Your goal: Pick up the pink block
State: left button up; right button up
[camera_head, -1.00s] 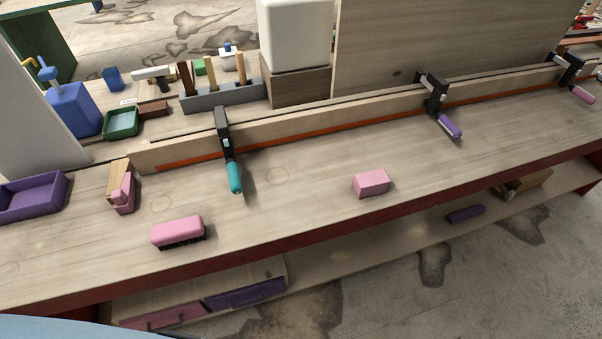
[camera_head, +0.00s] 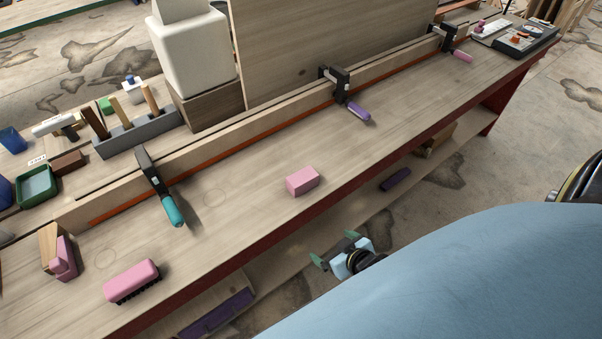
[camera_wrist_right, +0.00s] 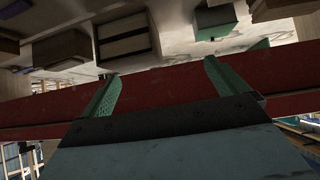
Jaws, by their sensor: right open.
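The pink block (camera_head: 303,180) lies on the wooden bench top, near its front edge, in the middle of the head view. My right gripper (camera_head: 336,250) is in front of the bench edge, below and to the right of the block, apart from it. Its green fingers are spread and empty; they also show in the right wrist view (camera_wrist_right: 160,77), against the red bench edge. I cannot make out the pink block in the wrist view. My left gripper is not in view.
A pink brush (camera_head: 131,280) and a pink-and-wood tool (camera_head: 60,252) lie on the bench at left. Clamps with teal (camera_head: 173,210) and purple (camera_head: 356,112) handles hold a long wooden strip (camera_head: 270,118) behind the block. The bench top around the block is clear.

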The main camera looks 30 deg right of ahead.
aim_at(299, 176)
jog(key=w+r+t+p, duration=0.1)
jog(key=w+r+t, duration=0.15)
jog(key=r, duration=0.55)
jog(key=w+r+t+p, duration=0.1)
jog(key=w+r, duration=0.2)
jog(key=r, duration=0.5)
jog(key=x, duration=0.2)
jog(key=b+x, duration=0.1)
jog(key=x, duration=0.4)
jog(key=shift+w+d+r, duration=0.1)
jog(key=shift+w+d, duration=0.25)
jog(key=shift+w, duration=0.05)
jog(key=shift+b+x, duration=0.5)
jog(key=shift+x, duration=2.45)
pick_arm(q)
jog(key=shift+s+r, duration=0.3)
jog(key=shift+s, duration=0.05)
pick_arm(e)
jog(key=shift+a, duration=0.1)
